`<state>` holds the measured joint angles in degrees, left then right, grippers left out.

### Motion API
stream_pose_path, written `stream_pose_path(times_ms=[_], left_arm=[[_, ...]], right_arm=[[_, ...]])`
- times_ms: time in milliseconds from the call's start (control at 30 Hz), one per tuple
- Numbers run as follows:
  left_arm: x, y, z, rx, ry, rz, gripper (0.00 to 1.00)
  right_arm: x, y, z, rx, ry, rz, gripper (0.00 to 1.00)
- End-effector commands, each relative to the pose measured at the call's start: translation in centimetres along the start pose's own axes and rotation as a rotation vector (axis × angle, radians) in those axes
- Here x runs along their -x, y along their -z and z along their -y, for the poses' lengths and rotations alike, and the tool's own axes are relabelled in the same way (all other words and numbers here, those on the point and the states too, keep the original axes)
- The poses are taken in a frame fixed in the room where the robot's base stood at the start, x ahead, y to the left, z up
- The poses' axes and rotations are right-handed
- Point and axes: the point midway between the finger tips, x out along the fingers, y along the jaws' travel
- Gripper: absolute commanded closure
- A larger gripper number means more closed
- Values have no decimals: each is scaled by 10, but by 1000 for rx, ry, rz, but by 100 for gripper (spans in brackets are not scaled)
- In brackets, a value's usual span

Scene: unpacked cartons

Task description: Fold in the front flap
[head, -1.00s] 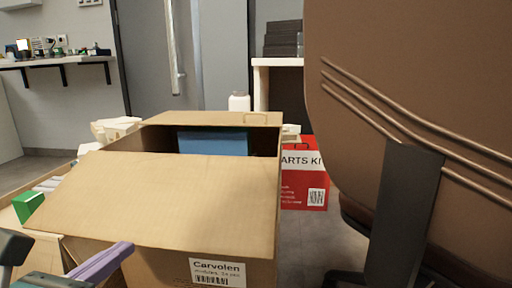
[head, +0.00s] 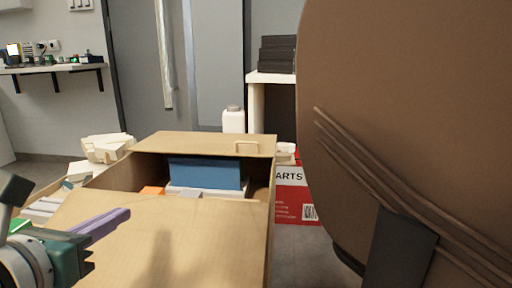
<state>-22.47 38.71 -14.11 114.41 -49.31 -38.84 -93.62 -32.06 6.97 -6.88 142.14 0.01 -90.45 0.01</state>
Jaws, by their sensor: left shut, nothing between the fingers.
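The open cardboard carton (head: 270,190) stands in front of me. Its front flap (head: 215,240) is a broad tan panel on the near side, sloping outward toward me, and its lower edge is cut off by the picture. My left gripper (head: 122,214) is shut and empty, its purple fingers over the left part of the flap. A shadow falls on the flap; whether the fingers touch it I cannot tell. The back flap (head: 200,142) shows at the far side. Inside are a blue box (head: 205,174), white items and an orange item (head: 152,190). My right gripper is not in view.
A large brown chair (head: 400,110) fills the right side. A white bottle (head: 233,120) stands farther back. Pale packing pieces (head: 107,147) lie at the left.

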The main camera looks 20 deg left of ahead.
Motion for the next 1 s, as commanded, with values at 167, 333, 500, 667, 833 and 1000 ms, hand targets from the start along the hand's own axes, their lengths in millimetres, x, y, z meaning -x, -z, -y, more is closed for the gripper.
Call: stream_pose_path(times_ms=[167,333,500,667,833,1000], left_arm=[[-4,-33,0,0,-1,3,100],[-12,-58,0,0,-1,1,100],[-28,-78,0,2,-1,0,100],[-46,-95,0,1,-1,1,100],[-67,-115,-1,1,-3,-2,100],[-91,-128,-1,2,-4,-2,100]], right_arm=[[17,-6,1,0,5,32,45],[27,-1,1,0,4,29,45],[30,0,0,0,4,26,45],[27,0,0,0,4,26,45],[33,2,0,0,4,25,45],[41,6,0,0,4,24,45]])
